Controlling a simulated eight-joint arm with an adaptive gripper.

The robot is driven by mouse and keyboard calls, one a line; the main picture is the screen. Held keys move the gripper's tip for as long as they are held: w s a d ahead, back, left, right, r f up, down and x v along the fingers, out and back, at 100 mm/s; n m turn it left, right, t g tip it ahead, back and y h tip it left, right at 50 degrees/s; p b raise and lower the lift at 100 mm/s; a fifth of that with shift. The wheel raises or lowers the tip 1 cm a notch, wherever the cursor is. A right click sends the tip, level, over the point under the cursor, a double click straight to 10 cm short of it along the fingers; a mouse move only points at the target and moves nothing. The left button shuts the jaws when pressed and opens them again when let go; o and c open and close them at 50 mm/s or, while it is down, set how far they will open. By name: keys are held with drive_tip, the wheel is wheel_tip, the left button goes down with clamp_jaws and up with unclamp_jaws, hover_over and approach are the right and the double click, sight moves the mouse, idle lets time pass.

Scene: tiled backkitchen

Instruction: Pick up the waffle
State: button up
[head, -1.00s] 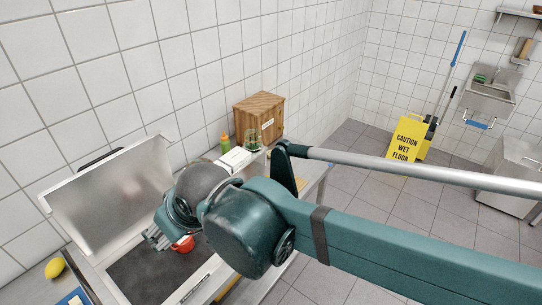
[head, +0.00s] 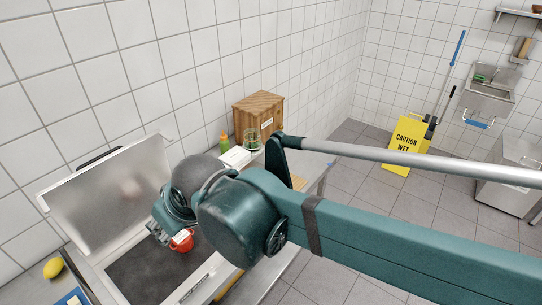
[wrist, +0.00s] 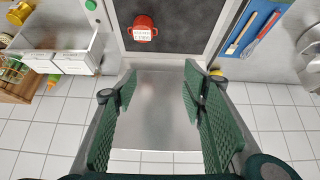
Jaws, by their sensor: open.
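I cannot make out a waffle in either view. Behind the gap lies the griddle's raised metal lid (wrist: 155,112). The red cup (head: 181,243), with a white label, stands on the dark cooking plate (head: 150,272). In the wrist view the cup (wrist: 143,30) shows whole, beyond the fingertips. My arm hides part of the counter in the head view.
A yellow lemon (head: 53,268) and a blue board (wrist: 252,35) with a brush and whisk lie beside the griddle. A white bin (wrist: 75,50) stands on its other side, near a wooden box (head: 258,115) and a green bottle (head: 224,142). The tiled wall is close behind.

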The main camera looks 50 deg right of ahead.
drive_tip(key=w+d+r+n+g+h, duration=0.1)
drive_tip(key=w+d+r+n+g, duration=0.3)
drive_tip(key=w+d, duration=1.05)
drive_tip(key=w+d+n, duration=0.1)
drive_tip(key=w+d, duration=0.3)
drive_tip(key=d, duration=0.6)
drive_tip(key=w+d, duration=0.4)
drive_tip(key=d, duration=0.5)
drive_tip(key=d+f+n, duration=0.1)
drive_tip(key=d+f, duration=0.2)
drive_tip(key=d, duration=0.6)
drive_tip(key=w+d+f+n+g, duration=0.1)
drive_tip(key=d+f, duration=0.2)
drive_tip(key=d, duration=0.5)
drive_tip(key=w+d+f+n, duration=0.1)
drive_tip(key=d+f, duration=0.2)
drive_tip(key=d, duration=0.6)
drive_tip(key=shift+d+f+n+g+p, duration=0.2)
drive_tip(key=shift+d+n+g+p, duration=0.1)
drive_tip(key=shift+d+n, duration=0.1)
drive_tip(key=d+f+n, duration=0.2)
drive_tip(key=d+f, duration=0.4)
drive_tip(key=d, duration=0.2)
drive_tip(key=n+g+y, duration=0.1)
drive_tip(key=n, duration=0.2)
hover_over(271, 152)
wheel_tip(271, 152, down, 9)
drive_tip(key=shift+f+p, duration=0.2)
drive_tip(key=shift+p, duration=0.2)
drive_tip(key=shift+f, duration=3.35)
